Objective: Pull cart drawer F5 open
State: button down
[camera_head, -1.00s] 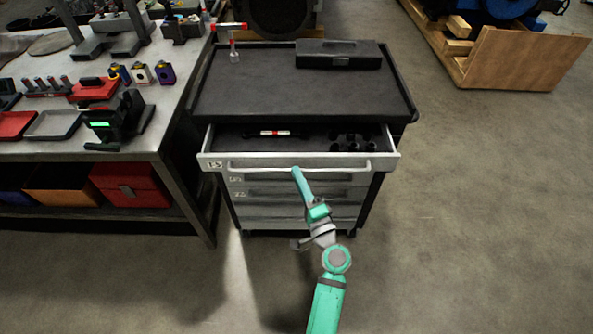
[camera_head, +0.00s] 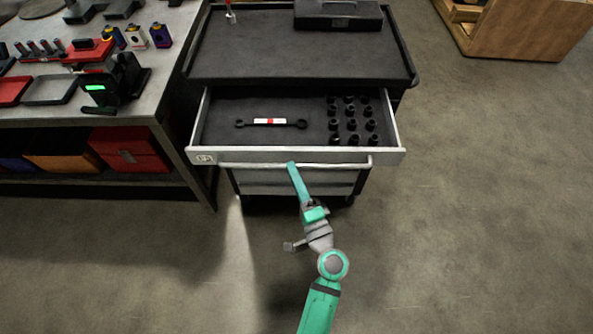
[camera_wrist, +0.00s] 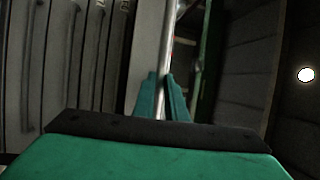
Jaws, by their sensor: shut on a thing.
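The grey tool cart (camera_head: 300,62) stands ahead with its top drawer (camera_head: 235,157) pulled well out. The label (camera_head: 204,158) at the left of the drawer front is too small to read surely. Inside lie a double-ended wrench (camera_head: 270,123) and several black sockets (camera_head: 351,120). My gripper (camera_head: 292,167) is shut on the drawer's long bar handle (camera_head: 335,165), left of the handle's middle. In the wrist view, my fingertips (camera_wrist: 163,88) close around the pale handle bar (camera_wrist: 168,45), with the drawer front (camera_wrist: 148,40) beside it.
Closed drawers (camera_head: 298,183) lie below the open one, partly hidden by it and my arm. A black case (camera_head: 338,15) sits on the cart top. A workbench (camera_head: 165,85) with tools and bins stands close on the left. The floor (camera_head: 480,190) to the right is clear.

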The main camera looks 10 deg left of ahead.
jog(key=shift+d, duration=0.15)
jog(key=c, duration=1.8)
grip_release()
jog(key=v, duration=1)
jog(key=shift+s, duration=0.3)
jog(key=shift+d+f, duration=0.1)
jog(key=shift+d, duration=0.05)
